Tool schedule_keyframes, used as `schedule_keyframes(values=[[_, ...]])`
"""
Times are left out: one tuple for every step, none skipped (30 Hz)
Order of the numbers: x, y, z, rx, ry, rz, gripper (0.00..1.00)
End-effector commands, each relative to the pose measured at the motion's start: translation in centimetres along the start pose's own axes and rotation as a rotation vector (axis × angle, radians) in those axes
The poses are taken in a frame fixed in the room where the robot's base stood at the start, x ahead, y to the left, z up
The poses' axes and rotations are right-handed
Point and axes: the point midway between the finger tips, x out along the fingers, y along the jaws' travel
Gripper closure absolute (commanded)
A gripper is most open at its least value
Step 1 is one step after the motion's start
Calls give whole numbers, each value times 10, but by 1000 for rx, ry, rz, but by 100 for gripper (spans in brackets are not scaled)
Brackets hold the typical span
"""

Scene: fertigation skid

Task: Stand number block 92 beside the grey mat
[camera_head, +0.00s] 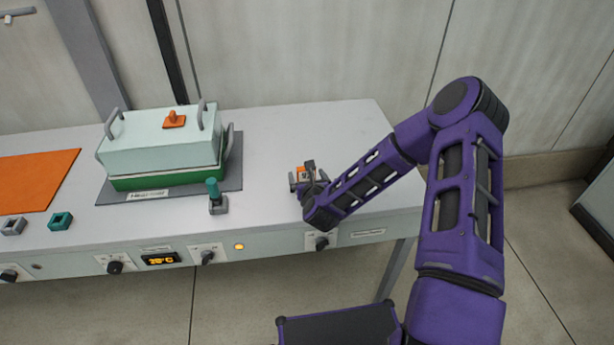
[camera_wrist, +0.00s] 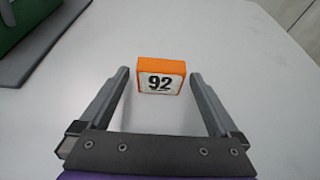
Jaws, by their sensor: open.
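Number block 92 (camera_wrist: 161,78) is orange with a white face marked 92, and it stands upright on the white table. In the wrist view it sits between and slightly beyond the tips of my open gripper (camera_wrist: 159,74), with a gap on both sides. In the head view my gripper (camera_head: 303,184) is low over the right part of the table and partly hides the orange block (camera_head: 304,173). The grey mat (camera_head: 232,178) lies to the left of the block, with bare table between them. A corner of the mat (camera_wrist: 40,62) shows at the upper left of the wrist view.
A green box with a pale lid (camera_head: 160,143) stands on the mat. A small teal-topped holder (camera_head: 216,198) is at the mat's front edge. An orange mat (camera_head: 35,180) and a teal square piece (camera_head: 61,221) lie further left. Table around the block is clear.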

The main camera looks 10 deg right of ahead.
Motion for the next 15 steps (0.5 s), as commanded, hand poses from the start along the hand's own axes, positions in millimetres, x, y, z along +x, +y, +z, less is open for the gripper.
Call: schedule_keyframes(values=[[0,0,1,0,0,0,3],[0,0,2,0,0,0,3],[-1,0,3,0,0,0,3],[-2,0,5,-1,-1,0,3],[-3,0,5,-1,0,0,3],[-8,0,3,0,0,0,3],[-13,0,3,0,0,0,3],[-18,0,3,0,0,1,3],[-26,0,3,1,1,1,3],[-32,0,3,1,1,1,3],[-39,0,3,1,2,1,3],[-48,0,3,1,1,0,3],[-55,0,3,1,2,1,3],[-62,0,3,1,1,0,3],[-70,0,3,0,2,1,3]])
